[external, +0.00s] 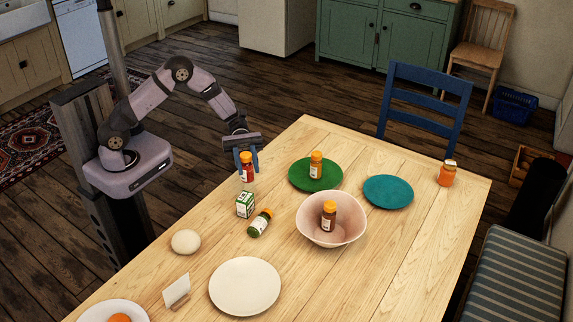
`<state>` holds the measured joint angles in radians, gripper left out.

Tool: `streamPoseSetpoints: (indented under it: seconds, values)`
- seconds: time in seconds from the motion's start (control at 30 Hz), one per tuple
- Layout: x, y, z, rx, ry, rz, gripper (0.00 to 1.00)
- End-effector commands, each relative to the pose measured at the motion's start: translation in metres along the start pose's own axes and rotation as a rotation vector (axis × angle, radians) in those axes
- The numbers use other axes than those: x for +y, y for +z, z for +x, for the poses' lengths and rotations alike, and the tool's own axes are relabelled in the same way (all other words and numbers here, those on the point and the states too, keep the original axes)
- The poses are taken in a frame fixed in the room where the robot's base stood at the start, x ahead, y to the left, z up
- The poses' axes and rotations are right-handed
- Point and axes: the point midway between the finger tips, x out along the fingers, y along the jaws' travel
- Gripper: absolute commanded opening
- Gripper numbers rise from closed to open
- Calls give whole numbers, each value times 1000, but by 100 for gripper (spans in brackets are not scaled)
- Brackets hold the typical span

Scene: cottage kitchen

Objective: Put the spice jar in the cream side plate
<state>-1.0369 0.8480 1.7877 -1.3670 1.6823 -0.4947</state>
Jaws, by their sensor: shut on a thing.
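My gripper (247,160) is shut on an orange-capped spice jar (248,178) with a pale label, upright near the table's far left edge. I cannot tell whether its bottom touches the table. The cream side plate (244,287) is empty at the front of the table. Similar orange-capped jars show elsewhere: one (316,168) stands on a green plate (331,182), one (329,212) stands in a pale pink bowl (308,229), and one (259,224) with green contents lies on its side.
Between my gripper and the cream plate are a green-and-white box (245,205), a round pale object (186,241) and a white card (176,290). A white plate (88,313) with an orange item is front left. A teal plate (388,190) and orange jar (447,174) are right.

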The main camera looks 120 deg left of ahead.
Motion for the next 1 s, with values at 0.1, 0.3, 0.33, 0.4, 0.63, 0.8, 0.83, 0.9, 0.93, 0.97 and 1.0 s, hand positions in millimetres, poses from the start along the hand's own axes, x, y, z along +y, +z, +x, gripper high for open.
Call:
streamPoseSetpoints:
  seconds: [0.1, 0.3, 0.33, 0.4, 0.63, 0.8, 0.83, 0.9, 0.93, 0.97, 1.0]
  values:
    - [-16, -8, 42, 0, -104, 3, 4]
    - [-55, -12, 109, -1, -283, 4, 4]
    - [-62, -12, 119, -1, -310, 4, 4]
    - [-80, -12, 142, -1, -377, 4, 4]
    - [-148, -4, 219, -2, -558, 5, 4]
    - [-184, 7, 265, -2, -597, 4, 4]
    - [-189, 10, 272, -2, -597, 5, 4]
    - [-198, 14, 288, -2, -590, 3, 4]
    - [-201, 17, 295, -3, -581, 5, 4]
    - [-204, 20, 301, -3, -572, 5, 4]
    - [-206, 23, 310, -3, -555, 4, 4]
